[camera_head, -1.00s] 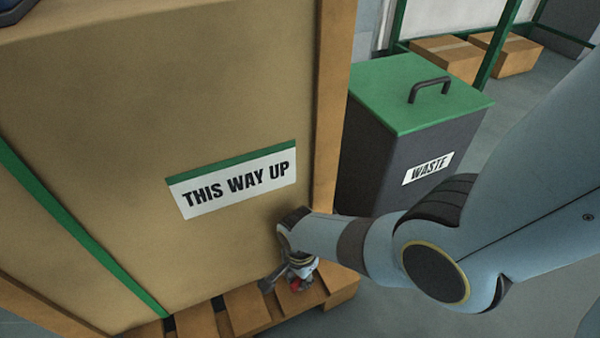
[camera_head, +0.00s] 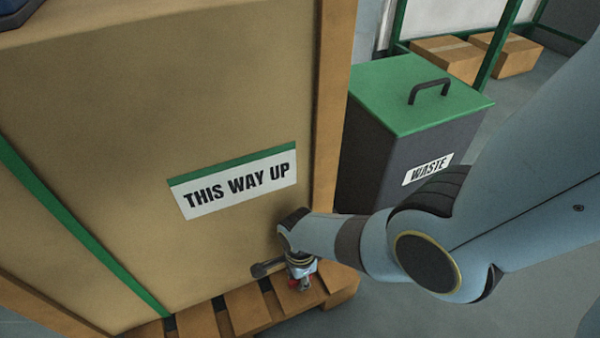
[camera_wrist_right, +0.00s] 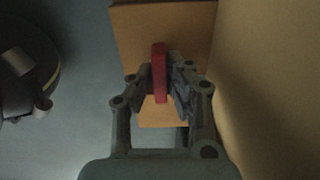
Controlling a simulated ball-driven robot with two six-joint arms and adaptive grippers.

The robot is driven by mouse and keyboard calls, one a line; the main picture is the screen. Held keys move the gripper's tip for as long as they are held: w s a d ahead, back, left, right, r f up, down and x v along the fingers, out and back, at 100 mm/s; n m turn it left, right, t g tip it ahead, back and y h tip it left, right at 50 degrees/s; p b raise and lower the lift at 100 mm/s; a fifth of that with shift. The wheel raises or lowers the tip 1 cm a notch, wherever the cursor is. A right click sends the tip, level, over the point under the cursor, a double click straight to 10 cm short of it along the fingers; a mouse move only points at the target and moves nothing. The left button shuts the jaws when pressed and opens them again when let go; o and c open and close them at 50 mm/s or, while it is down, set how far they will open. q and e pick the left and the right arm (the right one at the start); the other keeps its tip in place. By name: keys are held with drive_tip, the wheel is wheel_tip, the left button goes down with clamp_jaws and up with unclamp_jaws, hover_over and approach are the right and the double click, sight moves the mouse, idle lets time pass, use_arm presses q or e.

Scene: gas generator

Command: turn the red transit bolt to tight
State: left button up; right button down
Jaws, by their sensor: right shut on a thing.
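The red transit bolt (camera_wrist_right: 159,68) shows in the right wrist view as a narrow red bar between the fingers of my right gripper (camera_wrist_right: 161,80). The gripper is shut on it, above an orange-brown wooden board. In the head view only a small red part of the bolt (camera_head: 293,283) shows below my right gripper (camera_head: 297,280), at the pallet by the crate's lower right corner. The rest of the bolt is hidden by the gripper. My left gripper is in neither view.
The large tan crate (camera_head: 120,150), labelled THIS WAY UP, stands on a wooden pallet (camera_head: 247,309) left of my right arm. A waste bin (camera_head: 375,160) with a green lid stands behind the arm. Cardboard boxes (camera_head: 510,55) lie farther back. Floor is clear at the lower right.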

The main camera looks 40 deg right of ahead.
drive_tip(key=c, duration=1.3)
unclamp_jaws()
drive_tip(key=shift+r, duration=0.1)
wheel_tip(320, 180, up, 12)
drive_tip(key=shift+f, duration=0.1)
